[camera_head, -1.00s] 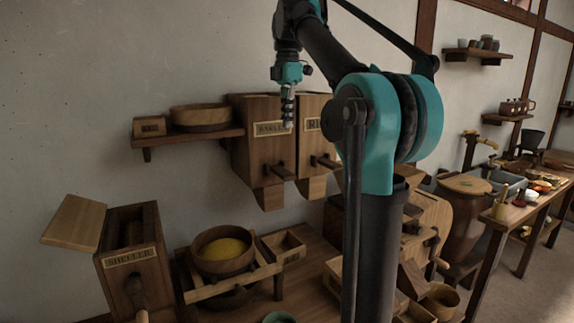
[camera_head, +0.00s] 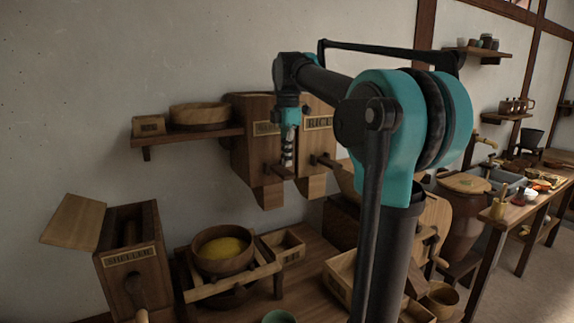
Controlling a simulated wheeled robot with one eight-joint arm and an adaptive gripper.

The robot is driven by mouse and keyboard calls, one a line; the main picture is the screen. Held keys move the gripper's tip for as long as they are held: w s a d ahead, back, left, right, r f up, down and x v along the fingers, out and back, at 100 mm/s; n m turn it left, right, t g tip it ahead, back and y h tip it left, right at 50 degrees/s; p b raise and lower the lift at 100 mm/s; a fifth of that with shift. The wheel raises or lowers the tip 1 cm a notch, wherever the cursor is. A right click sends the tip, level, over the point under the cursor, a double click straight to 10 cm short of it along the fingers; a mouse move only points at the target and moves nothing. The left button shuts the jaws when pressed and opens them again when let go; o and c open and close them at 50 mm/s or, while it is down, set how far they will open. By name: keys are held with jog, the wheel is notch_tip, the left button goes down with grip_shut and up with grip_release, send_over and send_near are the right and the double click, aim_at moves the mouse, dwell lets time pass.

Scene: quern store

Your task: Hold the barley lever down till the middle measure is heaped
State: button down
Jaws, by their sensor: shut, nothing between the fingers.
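The barley bin (camera_head: 254,165) is a wooden wall hopper with a tapered spout. Its label is partly covered by my arm; the earlier frame reads BARLEY. Its lever (camera_head: 281,173) is a short dark peg sticking out from the lower front. My gripper (camera_head: 287,165) points down, shut and empty, with its tips at the lever's top; I cannot tell whether they touch it. The middle measure cannot be made out; a small wooden box (camera_head: 283,243) stands on the bench near the spout, and my arm hides part of the bench.
The rice bin (camera_head: 318,150) with its own lever (camera_head: 327,160) adjoins on the right. A shelf (camera_head: 190,137) is at left. Below are the sheller (camera_head: 132,258), a bowl of yellow grain (camera_head: 222,250) on a wooden frame, and a green bowl (camera_head: 279,317). Bare bench (camera_head: 308,262) shows in the middle.

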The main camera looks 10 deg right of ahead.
aim_at(288, 174)
jog(key=shift+f, duration=1.05)
jog(key=shift+s+d+f+t, duration=0.1)
jog(key=shift+s+f+t, duration=0.25)
jog(key=shift+f+t, duration=0.4)
jog(key=shift+s+f+t+y, duration=0.1)
jog(key=shift+f+t+y, duration=0.55)
jog(key=shift+t, duration=0.3)
jog(key=shift+f, duration=0.75)
dwell(4.5)
